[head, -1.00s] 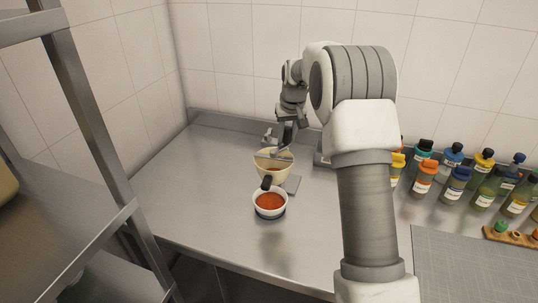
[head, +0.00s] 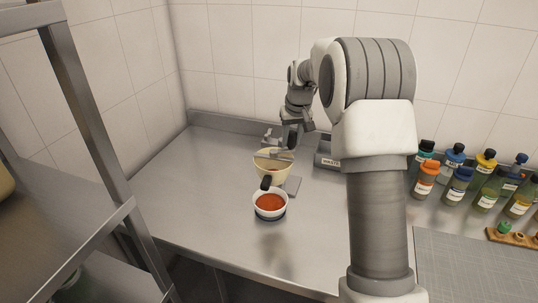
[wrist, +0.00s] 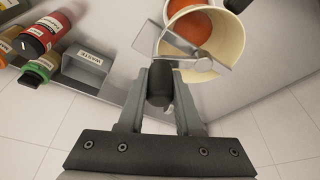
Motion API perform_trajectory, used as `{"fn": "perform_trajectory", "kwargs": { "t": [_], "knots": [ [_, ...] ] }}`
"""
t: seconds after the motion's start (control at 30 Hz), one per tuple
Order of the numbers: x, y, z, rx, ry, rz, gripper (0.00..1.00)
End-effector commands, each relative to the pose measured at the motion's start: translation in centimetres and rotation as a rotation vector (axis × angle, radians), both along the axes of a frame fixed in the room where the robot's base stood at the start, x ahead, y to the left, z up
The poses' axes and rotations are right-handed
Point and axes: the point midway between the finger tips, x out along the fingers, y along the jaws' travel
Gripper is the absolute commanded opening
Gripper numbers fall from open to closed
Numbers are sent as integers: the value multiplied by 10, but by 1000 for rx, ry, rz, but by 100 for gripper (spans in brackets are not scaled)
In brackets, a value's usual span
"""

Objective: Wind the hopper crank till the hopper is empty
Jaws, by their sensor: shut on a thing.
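The hopper (head: 264,169) is a cream, bowl-like cup on the steel counter. A flat metal crank (wrist: 205,63) lies across its mouth. My gripper (wrist: 160,88) is shut on the crank's dark upright handle (wrist: 158,98) beside the hopper rim. In the head view, my gripper (head: 288,143) is at the hopper's far side, small and partly merged with the crank.
A grey box labelled WASTE (head: 326,161) stands right of the hopper; it also shows in the wrist view (wrist: 86,66). Several capped bottles (head: 458,180) stand at the right. A steel shelf frame (head: 95,130) is at the left. The counter's front left is clear.

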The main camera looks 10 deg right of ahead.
Motion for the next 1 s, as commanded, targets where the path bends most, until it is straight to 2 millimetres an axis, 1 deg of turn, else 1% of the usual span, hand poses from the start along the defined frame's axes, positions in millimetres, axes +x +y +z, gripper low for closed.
{"fn": "perform_trajectory", "kwargs": {
  "t": [0.03,0.2,0.4,0.5,0.53,0.67,0.7,1.0],
  "knots": [
    [-3,8,-3,10,4,8,0],
    [-12,8,-3,10,3,8,0],
    [-11,8,-2,10,2,8,0],
    [-14,9,-2,9,0,9,0],
    [-14,9,-1,9,0,8,37],
    [-14,7,-1,7,0,6,61],
    [-14,6,-1,6,0,6,62],
    [-14,3,3,2,-2,3,62]
  ]
}}
